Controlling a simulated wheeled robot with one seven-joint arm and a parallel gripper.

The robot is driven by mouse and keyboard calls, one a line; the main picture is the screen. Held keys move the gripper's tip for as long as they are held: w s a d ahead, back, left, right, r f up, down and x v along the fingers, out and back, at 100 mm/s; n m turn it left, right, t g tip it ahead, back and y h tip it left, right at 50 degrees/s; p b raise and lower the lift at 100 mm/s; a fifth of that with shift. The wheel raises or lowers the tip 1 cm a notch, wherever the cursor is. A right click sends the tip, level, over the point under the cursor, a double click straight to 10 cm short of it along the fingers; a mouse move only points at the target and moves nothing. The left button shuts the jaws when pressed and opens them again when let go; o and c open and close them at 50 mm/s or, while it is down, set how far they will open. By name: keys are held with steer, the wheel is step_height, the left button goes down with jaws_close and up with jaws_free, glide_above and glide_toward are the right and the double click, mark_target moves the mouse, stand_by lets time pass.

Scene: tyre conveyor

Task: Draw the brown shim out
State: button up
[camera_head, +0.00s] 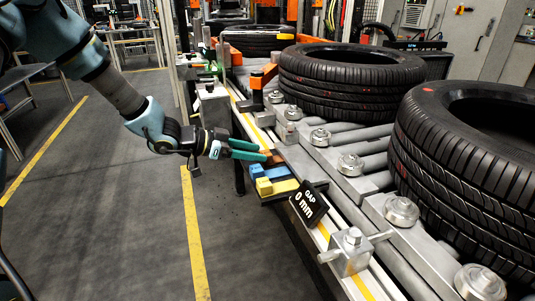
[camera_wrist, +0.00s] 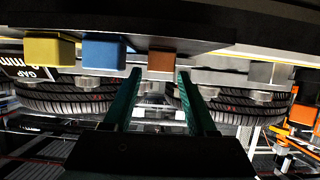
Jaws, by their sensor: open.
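The brown shim (camera_head: 275,160) lies at the conveyor's near side, at the far end of a row of shims, mostly hidden by my fingers in the head view. In the wrist view its brown end face (camera_wrist: 162,61) sits between my two fingertips. My gripper (camera_head: 261,149) is open, with its green fingers reaching toward the shim from the left. In the wrist view the gripper (camera_wrist: 160,75) has a gap on each side of the brown face. I cannot tell how far the fingertips reach along the shim.
A blue shim (camera_head: 271,173) and a yellow shim (camera_head: 277,186) lie beside the brown one on a dark shelf. A black sign (camera_head: 309,204) reads "GAP 0 mm". Large tyres (camera_head: 350,75) rest on the conveyor rollers.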

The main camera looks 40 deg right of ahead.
mark_target(263, 153)
steer(key=shift+x, duration=1.95)
steer(key=shift+c, duration=0.2)
jaws_close()
